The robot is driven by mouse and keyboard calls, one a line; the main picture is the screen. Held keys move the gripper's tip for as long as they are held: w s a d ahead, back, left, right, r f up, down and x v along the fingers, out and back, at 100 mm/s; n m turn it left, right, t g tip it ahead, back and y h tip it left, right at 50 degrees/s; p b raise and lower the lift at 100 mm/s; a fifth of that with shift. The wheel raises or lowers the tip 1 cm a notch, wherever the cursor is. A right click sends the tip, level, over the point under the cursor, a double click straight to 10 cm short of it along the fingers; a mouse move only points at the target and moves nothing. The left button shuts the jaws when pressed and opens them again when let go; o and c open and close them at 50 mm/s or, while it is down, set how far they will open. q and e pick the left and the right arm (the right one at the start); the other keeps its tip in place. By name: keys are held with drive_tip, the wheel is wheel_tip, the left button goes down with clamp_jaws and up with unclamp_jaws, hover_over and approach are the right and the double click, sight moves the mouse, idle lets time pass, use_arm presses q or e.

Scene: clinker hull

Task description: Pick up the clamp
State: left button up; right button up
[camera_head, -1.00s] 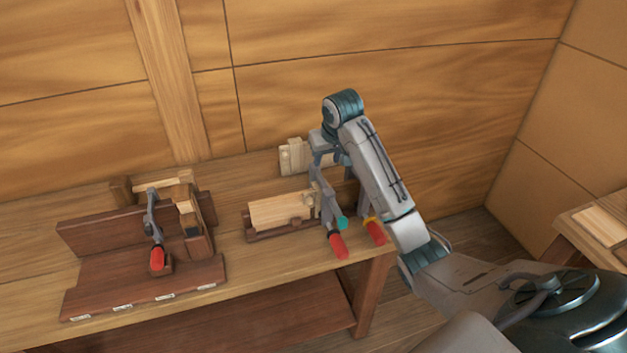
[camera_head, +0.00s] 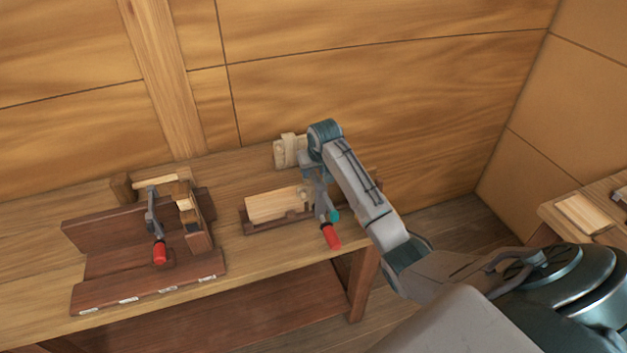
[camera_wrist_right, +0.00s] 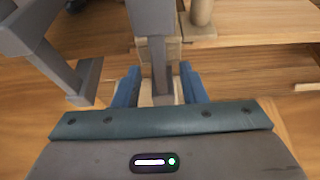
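A clamp with a grey metal bar (camera_head: 321,201), a teal part and a red handle (camera_head: 330,236) is at the right end of the bench, by a small wooden rack. My right gripper (camera_head: 309,177) is over it, partly hidden by its own wrist. In the right wrist view, the blue fingers (camera_wrist_right: 160,86) are apart, one on each side of a grey bar (camera_wrist_right: 155,55); gaps show between bar and fingers. Another clamp with a red handle (camera_head: 159,252) is on the dark wooden jig at left. My left gripper is not in view.
The wooden bench (camera_head: 250,254) runs along a plank wall. The dark jig (camera_head: 100,283) fills its left part. A rack holds a pale board (camera_head: 273,205), and a pale wooden block (camera_head: 286,153) is behind it. Another surface (camera_head: 552,213) is at far right.

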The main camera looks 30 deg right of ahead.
drive_tip(key=shift+w, duration=0.1)
clamp_jaws()
drive_tip(key=shift+r, duration=0.15)
idle(1.1)
